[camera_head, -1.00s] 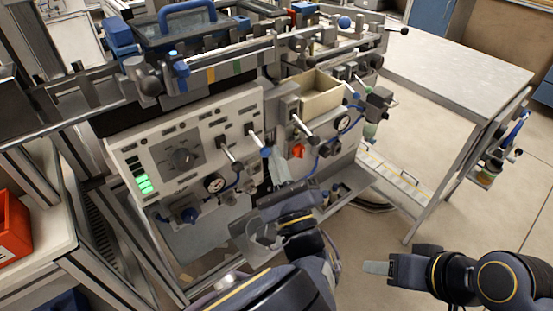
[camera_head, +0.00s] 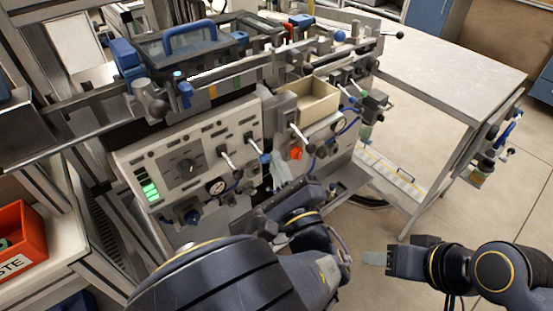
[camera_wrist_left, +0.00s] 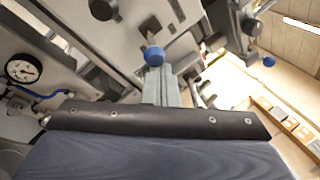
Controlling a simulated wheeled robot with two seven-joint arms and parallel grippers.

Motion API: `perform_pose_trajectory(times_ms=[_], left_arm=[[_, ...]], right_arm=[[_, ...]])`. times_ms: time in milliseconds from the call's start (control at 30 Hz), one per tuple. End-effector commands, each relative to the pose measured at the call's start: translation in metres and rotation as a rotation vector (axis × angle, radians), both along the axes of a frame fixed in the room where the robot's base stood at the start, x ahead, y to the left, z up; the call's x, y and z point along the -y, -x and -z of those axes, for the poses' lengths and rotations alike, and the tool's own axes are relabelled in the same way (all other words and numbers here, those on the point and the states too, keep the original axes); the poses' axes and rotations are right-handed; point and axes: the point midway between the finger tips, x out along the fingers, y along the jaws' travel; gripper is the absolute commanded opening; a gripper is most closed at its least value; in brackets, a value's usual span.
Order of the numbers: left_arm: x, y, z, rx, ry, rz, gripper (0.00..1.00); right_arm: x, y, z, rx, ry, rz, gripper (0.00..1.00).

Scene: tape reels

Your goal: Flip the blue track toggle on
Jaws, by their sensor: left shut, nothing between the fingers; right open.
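The blue track toggle (camera_head: 265,158) is a metal lever with a blue ball tip. It sticks out from the right part of the pale control panel (camera_head: 190,160). My left gripper (camera_head: 281,170) is shut and empty, its grey fingertips just right of and slightly below the blue tip. In the left wrist view the blue ball (camera_wrist_left: 154,56) appears right at the end of the shut fingers (camera_wrist_left: 161,86). I cannot tell whether they touch it. The lever's base is partly hidden. My right gripper (camera_head: 376,258) is open and empty, low at the right, away from the panel.
A plain-tipped lever (camera_head: 226,157) stands left of the toggle, and another lever (camera_head: 298,133) to the right. A beige open box (camera_head: 312,100) sits above right. A grey table (camera_head: 450,70) stands right, with open floor in front.

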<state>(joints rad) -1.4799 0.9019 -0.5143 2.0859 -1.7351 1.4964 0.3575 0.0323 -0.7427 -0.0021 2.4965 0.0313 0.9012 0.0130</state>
Motion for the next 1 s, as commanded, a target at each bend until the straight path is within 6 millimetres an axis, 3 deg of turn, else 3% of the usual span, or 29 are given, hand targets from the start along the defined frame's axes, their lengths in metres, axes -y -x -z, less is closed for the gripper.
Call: perform_pose_trajectory(times_ms=[200, 467, 767, 1000], left_arm=[[0.001, 0.002, -0.021, -0.116, 0.09, -0.002, 0.0], [0.001, 0.003, -0.036, -0.275, 0.204, -0.003, 0.0], [0.003, 0.003, -0.027, -0.282, 0.205, -0.003, 0.0], [0.015, -0.006, -0.001, -0.282, 0.206, -0.009, 0.0]], right_arm=[[0.0, 0.0, -0.033, 0.0, 0.0, 0.0, 0.51], [0.0, 0.0, -0.061, 0.0, 0.0, 0.0, 0.51], [0.0, 0.0, -0.053, 0.0, 0.0, 0.0, 0.51], [0.0, 0.0, -0.029, 0.0, 0.0, 0.0, 0.51]])
